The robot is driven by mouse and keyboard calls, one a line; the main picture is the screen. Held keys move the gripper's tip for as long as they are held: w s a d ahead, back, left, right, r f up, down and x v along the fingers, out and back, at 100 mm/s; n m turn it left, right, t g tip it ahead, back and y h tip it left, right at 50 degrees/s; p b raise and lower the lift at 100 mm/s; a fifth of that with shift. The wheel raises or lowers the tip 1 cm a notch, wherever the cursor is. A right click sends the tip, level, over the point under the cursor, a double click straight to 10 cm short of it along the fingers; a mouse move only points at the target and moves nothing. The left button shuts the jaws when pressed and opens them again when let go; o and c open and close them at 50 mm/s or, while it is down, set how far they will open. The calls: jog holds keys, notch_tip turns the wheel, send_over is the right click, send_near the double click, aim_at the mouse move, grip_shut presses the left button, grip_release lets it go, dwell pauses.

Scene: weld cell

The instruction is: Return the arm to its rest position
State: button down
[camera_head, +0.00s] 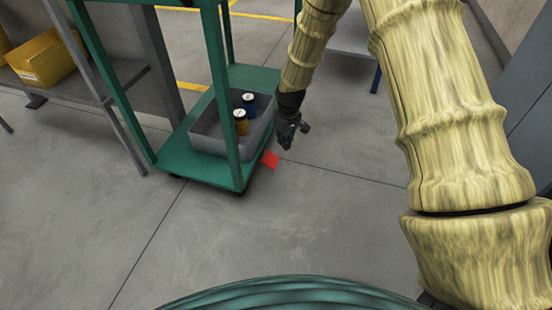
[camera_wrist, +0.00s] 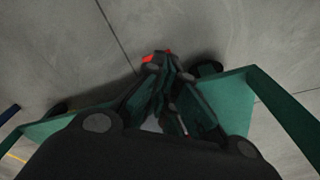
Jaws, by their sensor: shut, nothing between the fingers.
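My arm, with a pale yellow wood-like cover, reaches down from the upper right in the head view. My gripper (camera_head: 289,138) hangs at its end, just right of the green cart (camera_head: 168,151). The gripper is shut and empty. In the wrist view its dark fingers (camera_wrist: 170,66) come together over the grey floor. A small red piece (camera_head: 270,160) shows at the cart's right edge, close to the gripper. It also shows beside the fingertips in the wrist view (camera_wrist: 148,58).
A shelf with a yellow box (camera_head: 42,60) stands at left. A grey table (camera_head: 350,38) stands behind the arm. The front floor is clear.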

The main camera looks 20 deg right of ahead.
dwell(0.5)
jog(key=s+a+f+m+p, duration=0.1)
jog(key=s+f, duration=0.3)
jog(key=s, duration=0.3)
jog(key=s+f+p, duration=0.2)
jog(key=s+f, duration=0.2)
jog(key=s, duration=0.3)
jog(key=s+m+g+p, duration=0.1)
jog(key=s+m+p, duration=0.35)
jog(key=s, duration=2.65)
notch_tip(320, 180, up, 37)
jog(key=n+p, duration=0.1)
jog(key=p, duration=3.7)
jog(key=shift+r, duration=0.2)
jog(key=shift+w+a, duration=0.1)
jog(key=shift+a, duration=0.15)
